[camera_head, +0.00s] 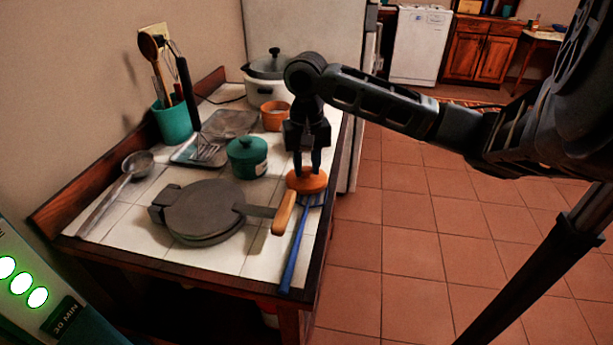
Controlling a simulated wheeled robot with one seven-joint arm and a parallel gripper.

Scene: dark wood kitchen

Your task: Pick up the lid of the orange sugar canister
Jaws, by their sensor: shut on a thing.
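The orange lid (306,181) is at the right side of the tiled table, below my gripper (307,168). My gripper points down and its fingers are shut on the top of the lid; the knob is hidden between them. I cannot tell whether the lid is raised or touching what lies under it. The orange sugar canister (274,118) stands farther back on the table, left of my arm, with its top uncovered.
A blue spatula (294,250) and the handle (284,212) of a dark round iron (206,212) lie close to the lid. A green lidded pot (247,157) stands to its left. A white cooker (267,78) is at the back. The floor (400,240) to the right is clear.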

